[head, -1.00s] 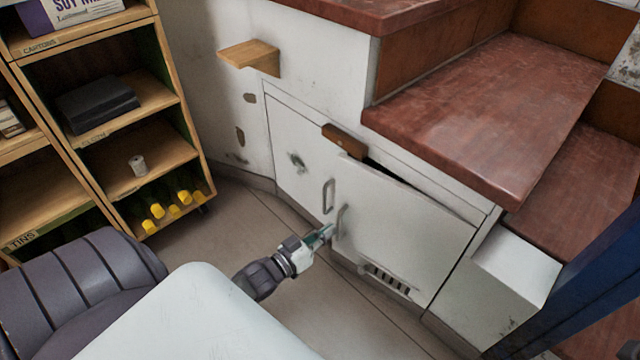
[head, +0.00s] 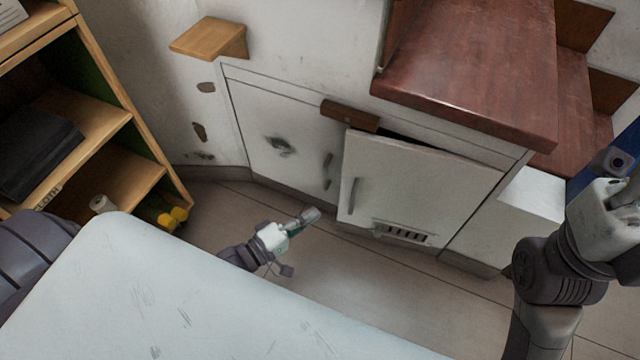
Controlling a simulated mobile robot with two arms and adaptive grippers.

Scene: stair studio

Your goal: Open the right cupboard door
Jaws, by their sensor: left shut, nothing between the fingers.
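The right cupboard door (head: 425,190) is a white panel under the stairs, with a grey bar handle (head: 352,196) near its left edge and a slotted vent low down. It stands ajar, with a dark gap along its top edge. The left cupboard door (head: 275,140) looks closed and has its own handle (head: 327,171). My left gripper (head: 308,217) is shut and empty, in front of and left of the right door's handle, apart from it. My right arm is at the right edge; its gripper (head: 630,190) is partly cut off, and its fingers are unclear.
A brown wooden block (head: 349,115) sits above the doors. A small wooden ledge (head: 210,38) juts from the wall. A wooden shelf unit (head: 130,150) stands at left. Red-brown stair treads (head: 470,70) overhang at upper right. The floor before the doors is clear.

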